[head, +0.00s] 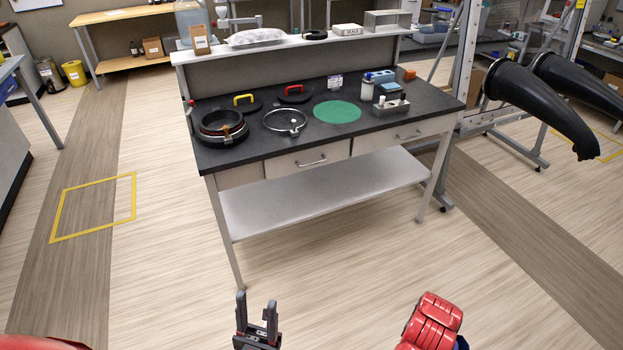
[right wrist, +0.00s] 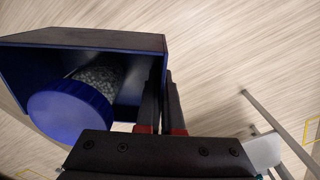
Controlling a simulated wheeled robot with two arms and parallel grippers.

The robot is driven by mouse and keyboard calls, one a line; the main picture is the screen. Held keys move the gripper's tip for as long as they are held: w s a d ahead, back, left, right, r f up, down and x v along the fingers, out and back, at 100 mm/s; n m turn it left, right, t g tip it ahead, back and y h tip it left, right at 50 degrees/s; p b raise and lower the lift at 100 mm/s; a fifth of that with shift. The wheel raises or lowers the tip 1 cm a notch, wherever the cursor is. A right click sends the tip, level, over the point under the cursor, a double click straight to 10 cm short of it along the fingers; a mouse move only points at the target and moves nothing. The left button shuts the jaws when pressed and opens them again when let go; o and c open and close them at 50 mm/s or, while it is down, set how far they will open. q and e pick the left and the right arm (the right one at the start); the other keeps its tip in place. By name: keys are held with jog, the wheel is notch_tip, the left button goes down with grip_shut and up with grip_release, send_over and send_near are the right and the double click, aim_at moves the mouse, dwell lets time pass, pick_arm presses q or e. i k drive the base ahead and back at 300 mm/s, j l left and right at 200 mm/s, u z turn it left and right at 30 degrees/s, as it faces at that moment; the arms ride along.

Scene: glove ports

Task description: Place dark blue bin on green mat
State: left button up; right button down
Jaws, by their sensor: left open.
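The dark blue bin (right wrist: 90,42) shows in the right wrist view, at the left, with a blue-lidded jar (right wrist: 70,112) of grey grains lying in it. My right gripper (right wrist: 163,100) is shut on the bin's wall, one finger on each side, and holds it above the wood floor. The bin is not in the head view. The round green mat (head: 337,111) lies bare on the dark bench top in the head view. My left gripper (head: 256,306) is open and empty at the bottom of the head view, well short of the bench.
The bench (head: 247,150) also holds dark rings (head: 222,126), a metal ring clamp (head: 285,122), red- and yellow-handled lids behind, and bottles and a block rack (head: 391,106) right of the mat. Black glove sleeves (head: 540,95) jut out at the right. The floor before the bench is clear.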

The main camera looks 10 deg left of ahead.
aim_at(334, 116)
jog(key=i+j+u, duration=0.15)
jog(key=i+u, duration=0.15)
jog(key=i, duration=0.4)
jog(key=i+u, duration=0.25)
jog(key=i, duration=0.5)
